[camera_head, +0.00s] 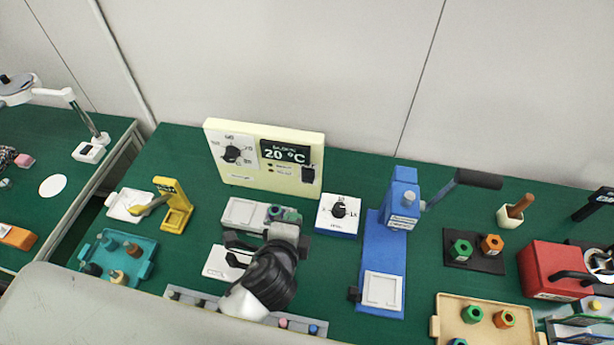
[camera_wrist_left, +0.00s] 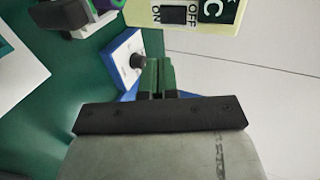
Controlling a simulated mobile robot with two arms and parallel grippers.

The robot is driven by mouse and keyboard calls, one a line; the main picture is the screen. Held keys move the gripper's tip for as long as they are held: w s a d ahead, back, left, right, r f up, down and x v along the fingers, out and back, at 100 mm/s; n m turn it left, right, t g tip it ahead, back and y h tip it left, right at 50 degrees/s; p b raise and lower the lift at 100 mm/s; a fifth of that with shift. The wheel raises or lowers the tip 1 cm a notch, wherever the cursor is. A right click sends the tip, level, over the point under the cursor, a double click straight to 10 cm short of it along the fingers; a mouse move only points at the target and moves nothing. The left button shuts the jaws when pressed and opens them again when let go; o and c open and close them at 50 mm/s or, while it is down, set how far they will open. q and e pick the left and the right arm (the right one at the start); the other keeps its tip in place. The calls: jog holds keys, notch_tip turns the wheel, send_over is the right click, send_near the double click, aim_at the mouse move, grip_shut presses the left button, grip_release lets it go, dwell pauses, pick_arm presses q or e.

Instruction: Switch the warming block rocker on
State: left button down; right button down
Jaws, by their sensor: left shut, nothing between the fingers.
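The warming block control panel (camera_head: 225,173) is a cream upright box at the back of the green bench, with a dial and a lit display reading 20 °C. Its black rocker (camera_head: 308,174) sits at the lower right of the panel face. In the left wrist view the rocker (camera_wrist_left: 173,14) shows at the top edge, between the words ON and OFF; which way it is tipped I cannot tell. My left gripper (camera_head: 285,214) is in front of and below the panel, apart from the rocker. Its fingers (camera_wrist_left: 158,72) are shut and empty. My right gripper is not in view.
A blue box with a black knob (camera_head: 339,210) stands right of my left gripper. A blue lever press (camera_head: 369,253) stands further right. A yellow stand (camera_head: 176,209) and a teal tray (camera_head: 147,270) are at left. The wall rises close behind the panel.

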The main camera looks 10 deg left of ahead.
aim_at(307, 175)
pick_arm(q)
jog(key=x, duration=0.4)
jog(key=p+x, duration=0.1)
jog(key=x, duration=0.4)
jog(key=r+x, duration=0.1)
jog(key=x, duration=0.3)
jog(key=shift+w+f+p, duration=0.1)
jog(key=shift+w+p, duration=0.3)
jog(key=shift+w, duration=0.15)
jog(key=shift+w, duration=0.1)
jog(key=shift+w+r+p, duration=0.15)
jog(key=shift+r+p, duration=0.55)
jog(key=shift+r, duration=0.25)
jog(key=shift+f, duration=0.1)
